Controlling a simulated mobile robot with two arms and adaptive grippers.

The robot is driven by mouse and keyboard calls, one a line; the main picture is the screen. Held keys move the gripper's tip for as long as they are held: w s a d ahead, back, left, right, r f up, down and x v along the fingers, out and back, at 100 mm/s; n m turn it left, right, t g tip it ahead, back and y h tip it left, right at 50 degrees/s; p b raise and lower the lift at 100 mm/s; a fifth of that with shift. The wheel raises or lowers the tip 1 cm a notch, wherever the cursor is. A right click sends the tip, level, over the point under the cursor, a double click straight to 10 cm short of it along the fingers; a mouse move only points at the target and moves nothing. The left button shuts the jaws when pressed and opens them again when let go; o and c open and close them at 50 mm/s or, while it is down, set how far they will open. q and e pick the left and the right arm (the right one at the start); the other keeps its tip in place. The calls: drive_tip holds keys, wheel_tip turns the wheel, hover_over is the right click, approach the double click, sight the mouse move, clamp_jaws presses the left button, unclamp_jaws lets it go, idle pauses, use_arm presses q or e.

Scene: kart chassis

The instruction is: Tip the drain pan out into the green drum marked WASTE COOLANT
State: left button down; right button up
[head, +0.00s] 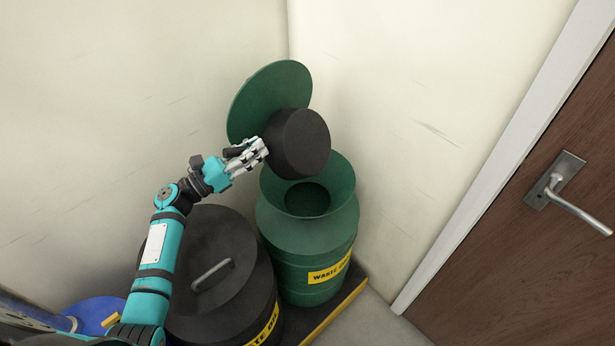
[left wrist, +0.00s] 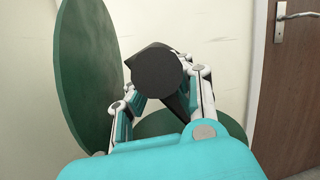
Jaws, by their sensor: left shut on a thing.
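The green drum (head: 307,279) has a yellow label reading "WASTE", its remainder unclear. Its wide green funnel mouth (head: 326,212) faces up around a dark opening, and its round green lid (head: 262,92) stands raised behind. The lid also shows in the left wrist view (left wrist: 88,70). My left gripper (head: 262,150) is shut on the black drain pan (head: 303,143), which is held tilted on its side above the funnel. In the left wrist view the pan (left wrist: 158,72) sits between the fingers. I cannot see inside the pan or any liquid. My right gripper is out of view.
A black drum (head: 215,245) with a handled lid stands left of the green drum. A blue drum top (head: 98,312) shows farther left. The drums stand on a dark yellow-edged platform (head: 335,313). Pale walls close in behind; a brown door (head: 530,230) is at the right.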

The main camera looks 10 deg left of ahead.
sight(282, 146)
use_arm(q)
drive_tip(key=shift+a, duration=0.15)
drive_tip(key=d+m+p, duration=0.1)
drive_tip(key=d+r+m+g+p, duration=0.1)
drive_tip(key=d+m, duration=0.1)
drive_tip(key=s+d+r+m+g+p, duration=0.1)
drive_tip(key=p, duration=0.1)
drive_tip(key=shift+d+y, duration=0.25)
drive_tip(key=shift+y, duration=0.05)
drive_tip(key=shift+r, duration=0.1)
drive_tip(key=shift+m, duration=0.3)
idle(0.3)
